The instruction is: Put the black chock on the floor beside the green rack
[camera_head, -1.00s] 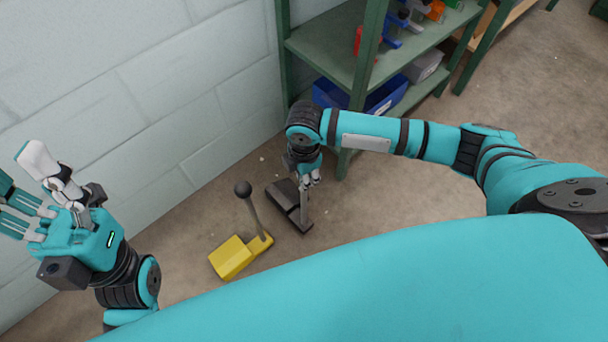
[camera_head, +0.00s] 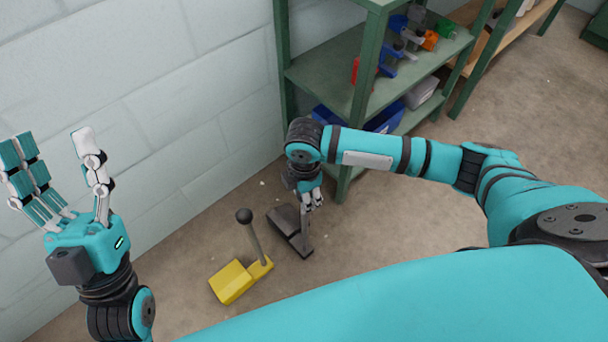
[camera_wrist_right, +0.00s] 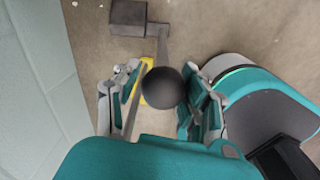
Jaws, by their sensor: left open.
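The black chock (camera_head: 284,222) lies on the floor just left of the green rack's (camera_head: 343,180) near front leg. Its upright handle runs up to my right gripper (camera_head: 312,197), which hangs over it pointing down. In the right wrist view the handle's dark ball (camera_wrist_right: 163,87) sits between the fingers of my right gripper (camera_wrist_right: 160,92). A gap shows on the ball's left, and the fingers look apart. The chock's block (camera_wrist_right: 129,17) shows at the top of that view. My left gripper (camera_head: 62,185) is open and empty, raised in front of the wall, fingers up.
A yellow chock (camera_head: 231,282) with a ball-topped handle stands left of the black one, close to it. A pale block wall (camera_head: 150,110) bounds the left. The rack holds a blue bin (camera_head: 385,120) and several small items. Brown floor lies open at the right.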

